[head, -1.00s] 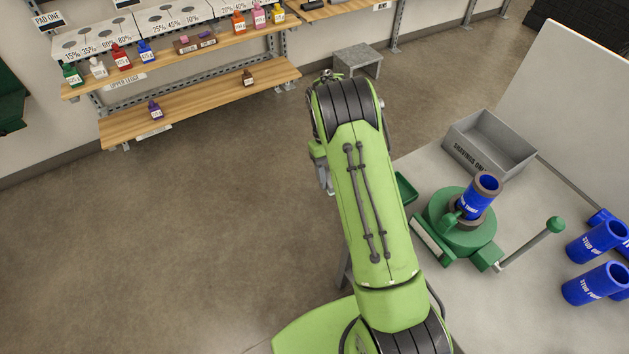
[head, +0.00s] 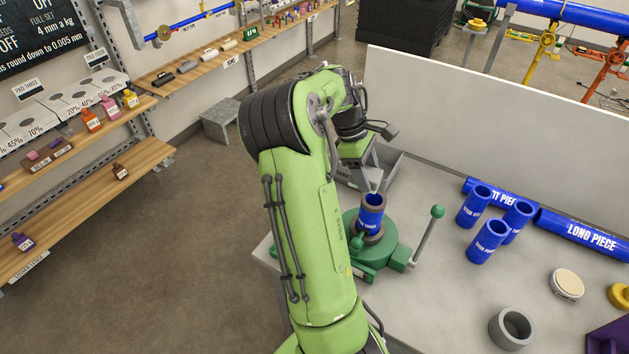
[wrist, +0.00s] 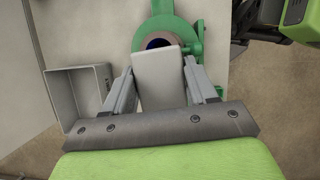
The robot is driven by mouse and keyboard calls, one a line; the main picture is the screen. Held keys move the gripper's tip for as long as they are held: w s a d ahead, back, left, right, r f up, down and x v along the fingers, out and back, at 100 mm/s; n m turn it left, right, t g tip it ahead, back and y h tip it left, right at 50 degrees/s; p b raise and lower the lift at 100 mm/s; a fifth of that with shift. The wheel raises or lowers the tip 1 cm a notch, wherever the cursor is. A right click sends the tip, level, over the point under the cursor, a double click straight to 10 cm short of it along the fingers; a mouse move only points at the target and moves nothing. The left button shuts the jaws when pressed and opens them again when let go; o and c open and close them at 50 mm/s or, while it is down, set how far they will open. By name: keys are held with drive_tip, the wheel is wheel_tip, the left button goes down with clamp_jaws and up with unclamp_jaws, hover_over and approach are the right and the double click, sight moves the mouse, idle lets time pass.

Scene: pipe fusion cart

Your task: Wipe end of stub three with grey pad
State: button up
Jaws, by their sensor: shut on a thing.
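A blue stub (head: 370,213) stands upright in a green clamp (head: 385,255), with a brownish band at its top end; its label is too small to read surely. My gripper (head: 372,182) is right above the stub, pointing down. In the wrist view my gripper (wrist: 160,78) is shut on a pale grey pad (wrist: 160,82), which lies between both fingers. The pad overlaps the stub's dark open end (wrist: 158,42) and hides part of it. I cannot tell whether pad and end touch.
A grey bin (wrist: 78,93) stands beside the clamp. The clamp's lever (head: 428,235) rises to the right. A pale panel (head: 500,130) stands behind.

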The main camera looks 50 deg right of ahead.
sight(380, 176)
drive_tip(key=s, duration=0.1)
drive_tip(key=s+r, duration=0.1)
drive_tip(key=d, duration=0.1)
drive_tip(key=shift+s+r, duration=0.25)
drive_tip(key=shift+s, duration=0.15)
drive_tip(key=shift+s+f, duration=0.1)
drive_tip(key=shift+f, duration=0.05)
wheel_tip(380, 176, down, 5)
drive_tip(key=b, duration=0.5)
drive_tip(key=shift+f+b, duration=0.35)
drive_tip(key=shift+f, duration=0.1)
